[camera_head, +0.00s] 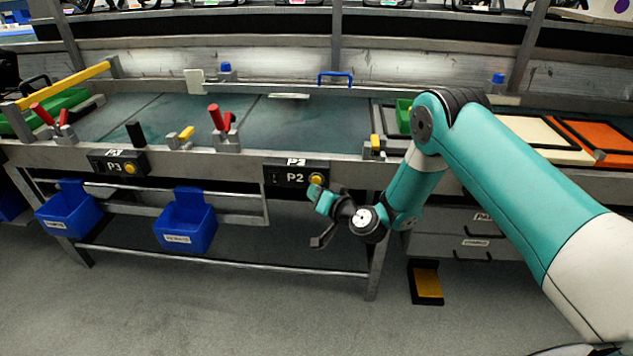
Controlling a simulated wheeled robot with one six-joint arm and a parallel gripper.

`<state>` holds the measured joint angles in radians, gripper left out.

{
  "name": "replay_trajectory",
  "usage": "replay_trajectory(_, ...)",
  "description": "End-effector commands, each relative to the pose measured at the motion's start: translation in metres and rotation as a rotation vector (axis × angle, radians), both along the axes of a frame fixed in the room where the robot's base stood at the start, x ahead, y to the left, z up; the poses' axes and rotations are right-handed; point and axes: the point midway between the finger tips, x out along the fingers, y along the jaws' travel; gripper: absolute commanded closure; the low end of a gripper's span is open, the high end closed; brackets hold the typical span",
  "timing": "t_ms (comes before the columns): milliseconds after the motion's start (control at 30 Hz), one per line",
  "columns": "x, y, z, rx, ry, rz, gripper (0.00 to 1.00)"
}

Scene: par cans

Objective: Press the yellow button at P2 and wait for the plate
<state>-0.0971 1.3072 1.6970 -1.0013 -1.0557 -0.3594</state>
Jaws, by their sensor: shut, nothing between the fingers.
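The yellow button (316,179) sits at the right end of the black P2 box (288,173) on the front edge of the bench. My gripper (318,215) is just below and in front of that box, close to the button in the picture. Whether it touches the button cannot be told from this view. The fingers look shut and hold nothing I can see. A flat pale plate (288,96) lies at the back of the bench surface above P2.
A second box, P3 (118,162), with its own yellow button is to the left. Red-handled clamps (222,130) stand along the bench edge. Blue bins (185,222) hang below. A yellow-topped pedal (427,283) is on the floor. Open floor lies in front.

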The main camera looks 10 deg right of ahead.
Motion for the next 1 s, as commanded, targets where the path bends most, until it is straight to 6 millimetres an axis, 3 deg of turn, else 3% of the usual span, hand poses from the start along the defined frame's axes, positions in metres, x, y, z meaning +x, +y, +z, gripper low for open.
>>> replay_trajectory(1000,0.0076,-0.0021,0.0,0.0,-0.002,-0.001,1.0)
